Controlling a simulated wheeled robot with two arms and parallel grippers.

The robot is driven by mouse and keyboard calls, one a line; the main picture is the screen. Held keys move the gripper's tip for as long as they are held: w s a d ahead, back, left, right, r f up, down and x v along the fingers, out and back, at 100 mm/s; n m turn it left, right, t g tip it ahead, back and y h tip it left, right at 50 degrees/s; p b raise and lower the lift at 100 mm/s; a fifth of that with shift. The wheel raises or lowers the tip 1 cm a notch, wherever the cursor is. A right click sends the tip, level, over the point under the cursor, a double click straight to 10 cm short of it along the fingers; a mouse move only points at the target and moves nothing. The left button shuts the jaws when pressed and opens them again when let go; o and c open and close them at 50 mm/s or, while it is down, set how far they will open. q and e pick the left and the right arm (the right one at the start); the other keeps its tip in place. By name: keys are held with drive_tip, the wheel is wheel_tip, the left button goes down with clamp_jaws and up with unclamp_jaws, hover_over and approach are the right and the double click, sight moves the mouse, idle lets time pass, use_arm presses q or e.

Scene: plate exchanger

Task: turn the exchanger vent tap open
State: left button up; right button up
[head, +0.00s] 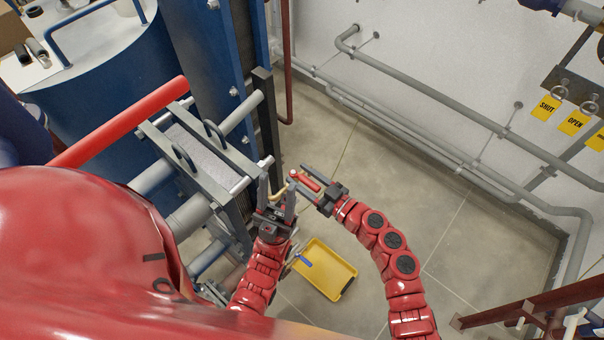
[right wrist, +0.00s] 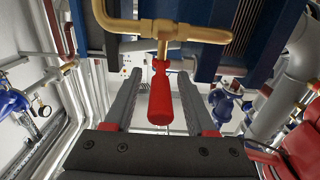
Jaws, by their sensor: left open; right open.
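The vent tap has a red handle (right wrist: 161,92) on a brass stem and brass pipe (right wrist: 185,32) in the right wrist view. The handle points toward my right palm and lies between my right gripper's (right wrist: 163,112) two open fingers, with gaps visible on both sides. In the head view the red handle (head: 309,183) shows between the fingers of my right gripper (head: 307,184). My left gripper (head: 277,190) is open, close beside it to the left, with part of the brass pipe (head: 279,193) showing between its fingers. Whether the left fingers touch the pipe is unclear.
The plate exchanger's blue frame (head: 205,60) and grey bars stand left of the grippers. A yellow tray (head: 325,272) with a blue-handled tool lies on the floor below. Yellow SHUT (head: 546,107) and OPEN (head: 574,122) tags hang at the right wall.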

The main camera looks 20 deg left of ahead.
clamp_jaws()
idle(0.3)
idle(1.2)
